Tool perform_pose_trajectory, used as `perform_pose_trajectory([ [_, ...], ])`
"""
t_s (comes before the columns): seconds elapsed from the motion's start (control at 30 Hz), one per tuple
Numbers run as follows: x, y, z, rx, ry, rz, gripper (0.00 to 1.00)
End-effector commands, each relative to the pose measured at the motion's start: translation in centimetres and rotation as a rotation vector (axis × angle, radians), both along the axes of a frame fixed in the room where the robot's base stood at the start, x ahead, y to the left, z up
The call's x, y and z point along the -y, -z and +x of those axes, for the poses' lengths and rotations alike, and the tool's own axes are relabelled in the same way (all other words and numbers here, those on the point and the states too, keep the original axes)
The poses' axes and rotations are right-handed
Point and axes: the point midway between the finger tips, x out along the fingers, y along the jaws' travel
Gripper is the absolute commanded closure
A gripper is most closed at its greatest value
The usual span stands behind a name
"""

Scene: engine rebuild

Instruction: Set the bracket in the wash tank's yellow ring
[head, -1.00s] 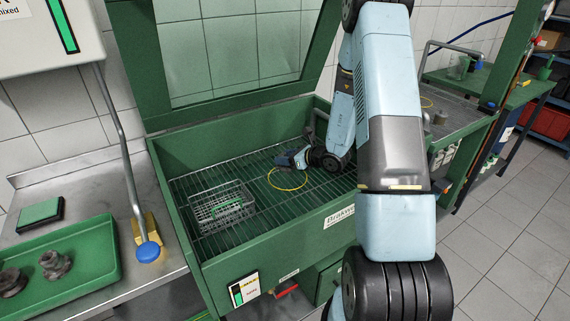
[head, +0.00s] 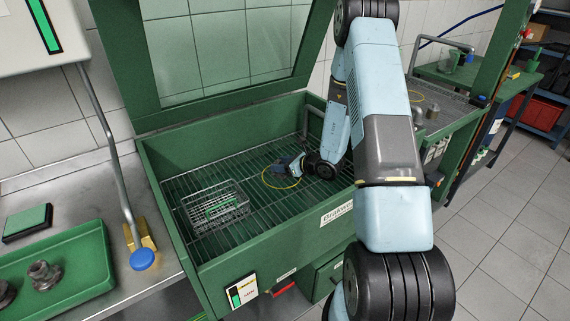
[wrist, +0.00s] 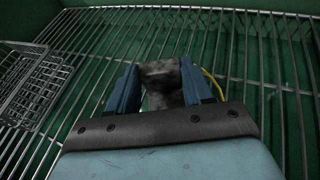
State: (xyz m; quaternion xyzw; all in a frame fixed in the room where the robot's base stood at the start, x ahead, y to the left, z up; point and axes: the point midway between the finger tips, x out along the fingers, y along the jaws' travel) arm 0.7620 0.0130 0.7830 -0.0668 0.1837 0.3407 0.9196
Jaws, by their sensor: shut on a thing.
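My gripper (wrist: 161,92) is shut on the grey metal bracket (wrist: 163,74), which shows between the two blue fingers in the wrist view. In the head view my gripper (head: 283,163) is low inside the green wash tank (head: 215,152), over the wire grate. The bracket is hardly visible in the head view. The yellow ring (head: 268,181) lies on the grate, partly hidden by my gripper. In the wrist view a piece of the yellow ring (wrist: 214,84) shows just right of the right finger. I cannot tell whether the bracket touches the grate.
A wire basket (head: 214,206) stands on the grate to the left of the ring; it also shows at the left of the wrist view (wrist: 35,84). The tank's raised lid (head: 220,50) stands behind. A green tray (head: 75,262) with dark parts lies at left.

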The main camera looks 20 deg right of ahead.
Motion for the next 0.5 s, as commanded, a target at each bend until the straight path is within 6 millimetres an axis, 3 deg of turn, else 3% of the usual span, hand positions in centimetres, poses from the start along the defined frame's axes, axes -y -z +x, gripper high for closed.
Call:
perform_pose_trajectory([
  [0.27, 0.07, 0.03, 0.00, 0.000, 0.001, 0.000, 0.25],
  [0.5, 0.14, -0.02, 0.00, 0.000, 0.002, 0.000, 0.24],
])
